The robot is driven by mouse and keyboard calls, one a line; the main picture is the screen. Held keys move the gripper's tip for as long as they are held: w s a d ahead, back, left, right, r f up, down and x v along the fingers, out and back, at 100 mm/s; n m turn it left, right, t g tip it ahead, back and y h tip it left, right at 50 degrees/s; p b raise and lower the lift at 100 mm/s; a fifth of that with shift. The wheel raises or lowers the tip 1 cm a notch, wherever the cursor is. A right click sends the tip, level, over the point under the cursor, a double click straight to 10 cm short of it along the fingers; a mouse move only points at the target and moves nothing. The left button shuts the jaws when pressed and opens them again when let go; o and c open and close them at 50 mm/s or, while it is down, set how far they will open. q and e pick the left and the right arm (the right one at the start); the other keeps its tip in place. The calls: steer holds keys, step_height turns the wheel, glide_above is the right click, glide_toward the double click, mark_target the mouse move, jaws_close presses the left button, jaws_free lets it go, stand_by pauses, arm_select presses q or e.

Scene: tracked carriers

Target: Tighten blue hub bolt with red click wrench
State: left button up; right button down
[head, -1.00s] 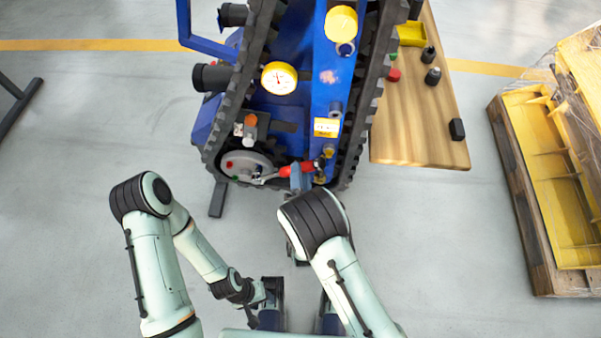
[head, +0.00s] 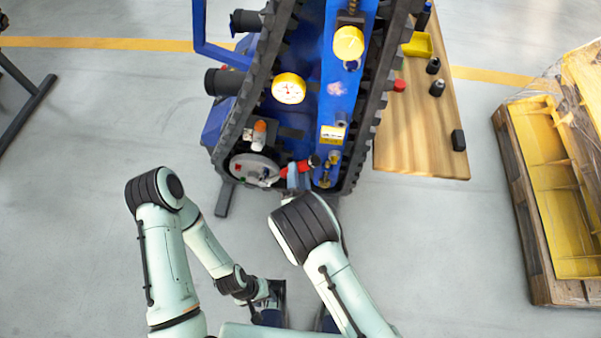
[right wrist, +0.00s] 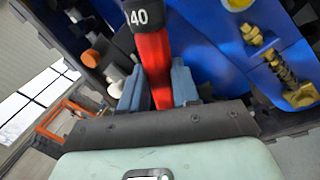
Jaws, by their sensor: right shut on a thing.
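The red click wrench (head: 299,167) lies across the lower front of the tracked carrier, its head end over the round grey hub (head: 252,167). My right gripper (head: 293,177) is shut on the red handle. In the right wrist view the handle (right wrist: 151,58), with a black end marked 40, stands between the blue fingers of my right gripper (right wrist: 157,88). The hub bolts are too small to tell apart, and I cannot tell which bolt the wrench head sits on. My left gripper (head: 268,304) is low in the picture, away from the carrier; its finger gap is unclear.
The blue carrier frame (head: 312,75) and its black tracks surround the wrench. Yellow gauges (head: 289,88) and an orange-capped part (head: 259,133) are near. A wooden table (head: 425,135) stands right, and a pallet (head: 535,235) farther right.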

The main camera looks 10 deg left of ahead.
arm_select(q)
steer(key=w+r+p, duration=0.3)
steer(key=r+p, duration=0.6)
steer(key=r, duration=0.1)
steer(key=shift+w+r, duration=0.15)
steer(key=shift+w, duration=0.15)
arm_select(e)
steer(key=a+r+n+g, duration=0.2)
steer(key=a+r+n, duration=0.3)
steer(key=a+n, duration=0.4)
steer(key=shift+w+a+y, duration=0.25)
steer(key=shift+a+y, duration=0.05)
steer(key=shift+a, duration=0.8)
arm_select(q)
steer(key=shift+s+f+b, duration=0.3)
steer(key=shift+f, duration=0.25)
arm_select(e)
steer(key=shift+d+m, duration=0.4)
steer(key=shift+d, duration=0.4)
